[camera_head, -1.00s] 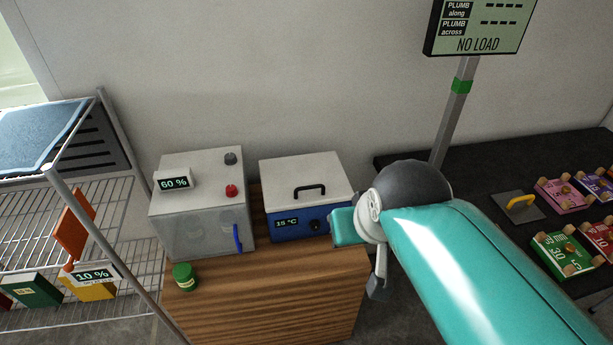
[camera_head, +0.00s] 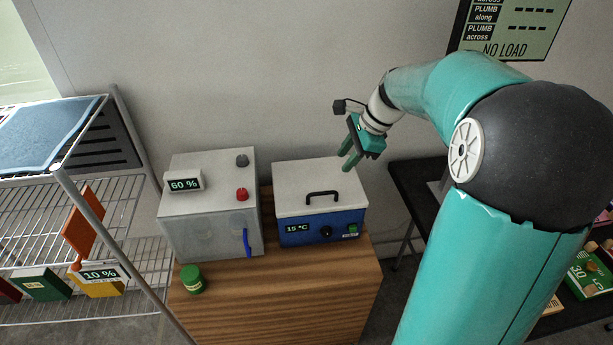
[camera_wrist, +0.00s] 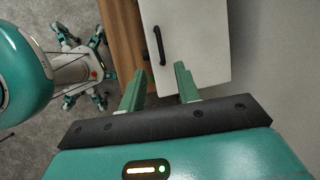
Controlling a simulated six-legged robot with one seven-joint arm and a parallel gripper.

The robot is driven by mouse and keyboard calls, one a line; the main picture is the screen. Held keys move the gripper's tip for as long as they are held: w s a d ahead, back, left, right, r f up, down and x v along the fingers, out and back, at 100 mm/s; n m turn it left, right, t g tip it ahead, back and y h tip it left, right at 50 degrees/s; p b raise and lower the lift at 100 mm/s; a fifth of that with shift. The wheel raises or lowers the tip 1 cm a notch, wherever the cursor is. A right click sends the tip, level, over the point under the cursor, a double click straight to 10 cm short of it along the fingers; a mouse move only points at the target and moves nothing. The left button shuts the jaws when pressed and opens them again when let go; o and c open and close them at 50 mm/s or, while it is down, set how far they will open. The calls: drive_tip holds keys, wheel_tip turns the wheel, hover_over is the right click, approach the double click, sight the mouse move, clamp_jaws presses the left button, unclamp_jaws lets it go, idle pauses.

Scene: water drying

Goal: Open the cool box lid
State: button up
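The cool box (camera_head: 290,238) is a blue box with a white lid (camera_head: 300,180) and a black handle (camera_head: 322,196) near the lid's front edge. The lid is shut. Its front shows 15 °C. My gripper (camera_head: 348,163) is above the lid's back right part, apart from the handle, fingers pointing down. In the wrist view the lid (camera_wrist: 200,40) and the handle (camera_wrist: 159,45) lie beyond my gripper (camera_wrist: 160,85). The two green fingers are apart with nothing between them.
A grey box (camera_head: 205,205) with a 60 % display and blue handle stands left of the cool box on the wooden cabinet (camera_head: 280,290). A green jar (camera_head: 191,279) sits at the front left. A wire rack (camera_head: 130,240) is further left; a wall is behind.

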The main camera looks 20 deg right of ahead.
approach(319, 193)
drive_tip(key=x, duration=0.7)
drive_tip(key=shift+w+a+f, duration=0.1)
drive_tip(key=shift+w+f, duration=0.05)
drive_tip(key=shift+f, duration=0.15)
clamp_jaws()
